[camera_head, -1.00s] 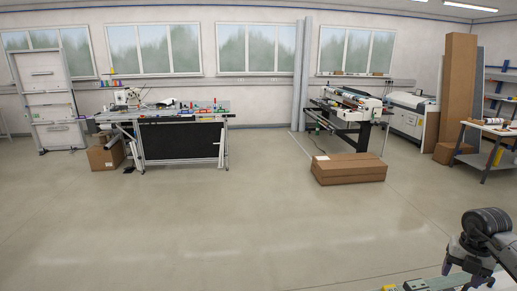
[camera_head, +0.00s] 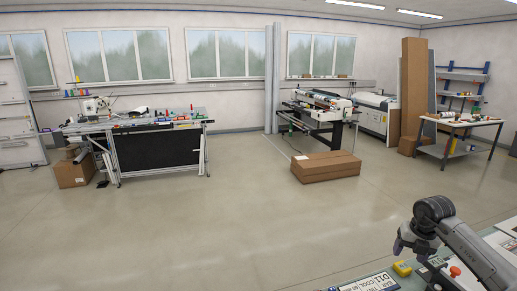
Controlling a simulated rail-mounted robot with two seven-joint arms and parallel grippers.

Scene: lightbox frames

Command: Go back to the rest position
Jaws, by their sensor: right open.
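My right gripper (camera_head: 411,249) hangs at the lower right, at the end of my dark grey right arm. Its fingers point down above the near edge of a work surface, and they are open with nothing seen between them. The fingertips are small and partly blend with the surface behind. My left gripper and left arm are not in view.
A near bench (camera_head: 345,281) at the bottom right holds a yellow item (camera_head: 402,267), a red knob (camera_head: 455,271) and a printed sign (camera_head: 370,285). A cardboard box (camera_head: 326,168) lies on the floor beyond. A sewing workbench (camera_head: 160,150) stands at left.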

